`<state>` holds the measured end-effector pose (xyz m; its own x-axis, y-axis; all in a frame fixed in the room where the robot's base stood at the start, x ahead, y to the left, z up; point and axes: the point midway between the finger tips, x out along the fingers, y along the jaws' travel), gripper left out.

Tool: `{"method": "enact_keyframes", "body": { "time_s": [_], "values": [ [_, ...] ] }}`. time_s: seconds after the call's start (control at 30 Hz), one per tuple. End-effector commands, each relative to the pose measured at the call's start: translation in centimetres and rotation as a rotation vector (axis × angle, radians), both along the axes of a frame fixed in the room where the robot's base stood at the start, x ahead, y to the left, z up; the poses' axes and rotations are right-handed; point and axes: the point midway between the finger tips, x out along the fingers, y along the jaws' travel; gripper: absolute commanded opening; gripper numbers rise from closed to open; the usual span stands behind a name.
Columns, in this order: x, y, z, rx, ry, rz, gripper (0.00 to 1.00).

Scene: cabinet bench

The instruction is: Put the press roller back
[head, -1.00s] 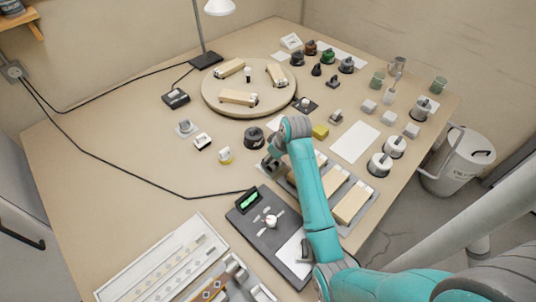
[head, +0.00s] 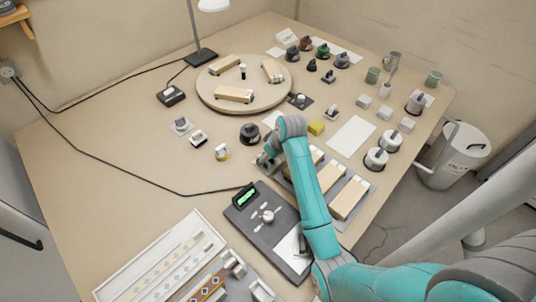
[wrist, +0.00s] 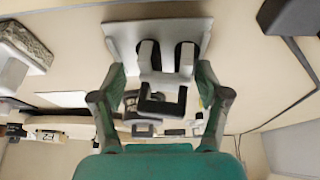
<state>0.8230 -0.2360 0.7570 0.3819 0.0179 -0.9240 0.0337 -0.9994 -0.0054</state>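My gripper (head: 266,161) is low over the bench, left of the tray of wooden blocks; my arm partly hides it. In the wrist view my gripper (wrist: 161,72) has its two fingers apart, one on each side of a grey fitting. This fitting has a pale flat plate (wrist: 122,38) with two upright posts. A dark U-shaped piece (wrist: 162,105) shows between the fingers, in front of the posts. It looks like part of the press roller at its rest, but I cannot tell for sure. No finger clearly presses on it.
A dark scale-like panel (head: 248,218) with a green display lies in front of my gripper. A black round pot (head: 250,133) stands just behind it. A tray with wooden blocks (head: 348,197) is at the right.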

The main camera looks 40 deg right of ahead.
Motion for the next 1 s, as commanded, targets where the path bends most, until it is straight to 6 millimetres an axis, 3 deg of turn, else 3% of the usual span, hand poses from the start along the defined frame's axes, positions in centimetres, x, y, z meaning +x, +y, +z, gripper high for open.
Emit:
{"method": "enact_keyframes", "body": {
  "time_s": [0.23, 0.37, 0.8, 1.0],
  "values": [
    [0.1, -0.1, 0.5, -0.002, -0.005, -0.001, 0.75],
    [0.0, -0.1, 1.9, -0.003, -0.007, -0.001, 0.75],
    [-3.3, -0.3, 9.9, -0.003, -0.008, -0.002, 0.75],
    [-4.2, -0.3, 12.0, -0.003, -0.007, 0.0, 0.75]
  ]
}}
